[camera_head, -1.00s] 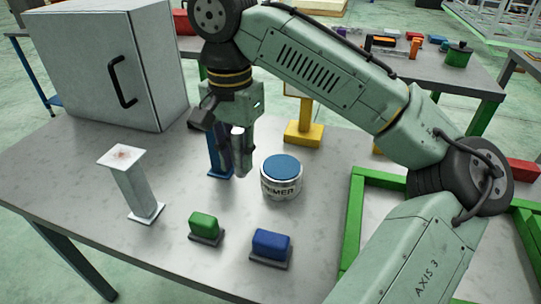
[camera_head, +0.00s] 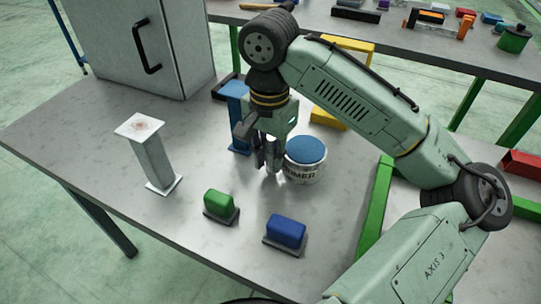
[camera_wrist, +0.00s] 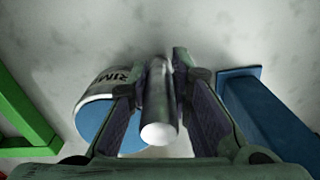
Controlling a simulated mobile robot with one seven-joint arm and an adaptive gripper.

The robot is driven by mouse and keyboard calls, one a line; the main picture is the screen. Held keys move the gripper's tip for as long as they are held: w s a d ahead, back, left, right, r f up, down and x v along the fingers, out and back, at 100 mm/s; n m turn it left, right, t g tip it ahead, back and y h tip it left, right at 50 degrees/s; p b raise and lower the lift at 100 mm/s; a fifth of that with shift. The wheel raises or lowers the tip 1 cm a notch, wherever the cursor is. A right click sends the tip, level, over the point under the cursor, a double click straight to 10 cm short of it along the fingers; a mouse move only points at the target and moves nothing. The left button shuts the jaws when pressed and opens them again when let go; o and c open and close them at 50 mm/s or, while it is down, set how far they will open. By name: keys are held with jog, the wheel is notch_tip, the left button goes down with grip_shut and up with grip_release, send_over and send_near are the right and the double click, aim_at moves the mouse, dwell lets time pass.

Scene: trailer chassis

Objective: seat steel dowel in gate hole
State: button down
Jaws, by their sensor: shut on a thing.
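My gripper (camera_head: 266,163) points down over the table, just left of the primer can. In the wrist view, my gripper (camera_wrist: 165,68) is shut on a light-grey steel dowel (camera_wrist: 157,110). The dowel lies lengthwise between the two fingers, its round pale end facing the camera. Its far end is dark and hard to make out. In the head view the dowel is mostly hidden by the fingers. I cannot make out a gate hole in either view.
The primer can (camera_head: 305,171) with a blue lid stands close right of my gripper, and a blue post (camera_head: 236,110) stands behind it. A grey post (camera_head: 153,160), green block (camera_head: 219,203) and blue block (camera_head: 287,230) stand nearby. A green frame (camera_head: 374,215) is at right.

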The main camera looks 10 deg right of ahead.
jog(key=shift+f, duration=0.2)
jog(key=shift+f, duration=0.15)
jog(key=c, duration=1.5)
grip_release()
jog(key=shift+o, duration=0.2)
